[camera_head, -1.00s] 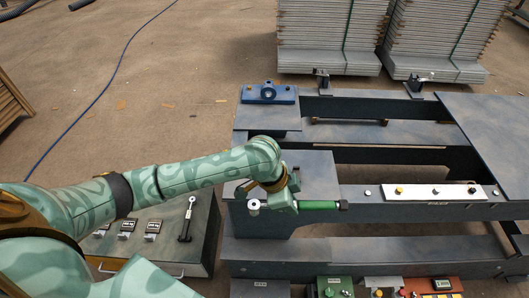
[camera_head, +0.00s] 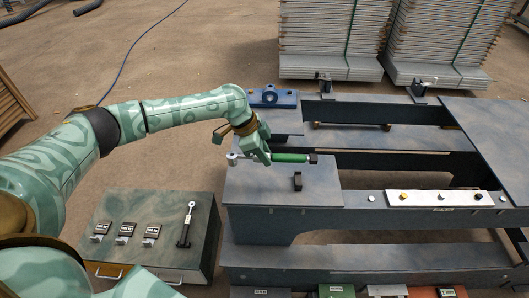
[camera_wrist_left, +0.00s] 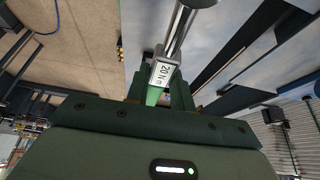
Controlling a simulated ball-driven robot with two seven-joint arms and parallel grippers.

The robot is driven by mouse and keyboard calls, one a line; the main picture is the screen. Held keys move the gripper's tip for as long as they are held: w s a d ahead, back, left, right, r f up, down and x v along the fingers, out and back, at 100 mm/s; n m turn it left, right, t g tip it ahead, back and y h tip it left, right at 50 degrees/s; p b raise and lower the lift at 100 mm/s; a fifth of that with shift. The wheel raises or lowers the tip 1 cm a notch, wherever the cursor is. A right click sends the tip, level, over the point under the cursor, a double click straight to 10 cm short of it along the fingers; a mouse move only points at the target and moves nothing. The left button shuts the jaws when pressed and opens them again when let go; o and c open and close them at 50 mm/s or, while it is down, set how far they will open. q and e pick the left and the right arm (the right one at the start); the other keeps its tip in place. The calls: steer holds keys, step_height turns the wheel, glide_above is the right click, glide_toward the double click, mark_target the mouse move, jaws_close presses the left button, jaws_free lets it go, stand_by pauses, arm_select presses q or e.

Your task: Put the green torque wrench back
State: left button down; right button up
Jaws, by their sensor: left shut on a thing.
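The green torque wrench (camera_head: 290,158) is in my left gripper (camera_head: 262,158), above the dark bench plate. Its green handle points right, with a black end, and its silver head sticks out to the left of the gripper. In the left wrist view the jaws (camera_wrist_left: 163,92) close around the wrench (camera_wrist_left: 163,74), which has a "20 N m" label and a silver shaft. My right gripper is not in view.
A small black bracket (camera_head: 297,181) stands on the bench plate (camera_head: 260,195). At left, a grey cabinet (camera_head: 140,205) has three labelled holders and a black-handled wrench (camera_head: 184,230) on top. A blue bearing block (camera_head: 273,97) sits farther back. Coloured boxes line the front edge.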

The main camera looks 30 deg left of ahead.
arm_select(q)
step_height(320, 180, down, 5)
steer(key=b, duration=0.2)
steer(key=shift+f+b, duration=0.1)
steer(key=shift+b, duration=0.2)
steer(key=shift+f+b, duration=0.35)
steer(key=shift+f, duration=0.45)
steer(key=shift+f+b, duration=0.5)
steer(key=shift+f, duration=0.5)
steer(key=c, duration=1.1)
jaws_free()
